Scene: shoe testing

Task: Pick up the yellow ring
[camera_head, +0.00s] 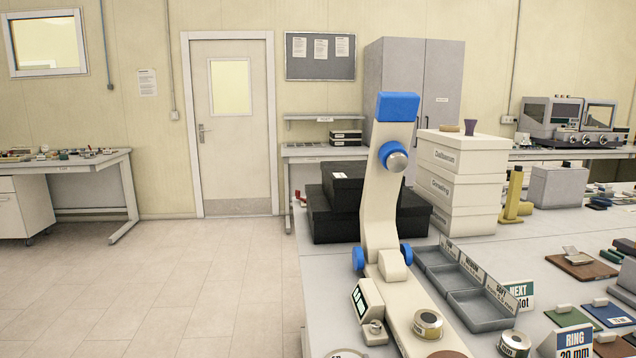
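I cannot make out a clear yellow ring in the head view. A round metal piece with a yellowish band (428,323) sits on the base of the cream and blue test device (382,215). A similar round piece (514,343) stands on the grey table to its right. A pale round rim (346,353) is cut off by the bottom edge. I cannot tell if any of these is the ring. A blue and white sign reading "RING 20 mm" (575,340) stands at the lower right. Neither of my grippers is in view.
The tall device stands near the table's left edge. A grey sorting tray (482,308) lies to its right, with black boxes (335,217) and stacked white boxes (460,180) behind. A yellow stand (513,198) is beside the white boxes. Floor (190,285) at left is clear.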

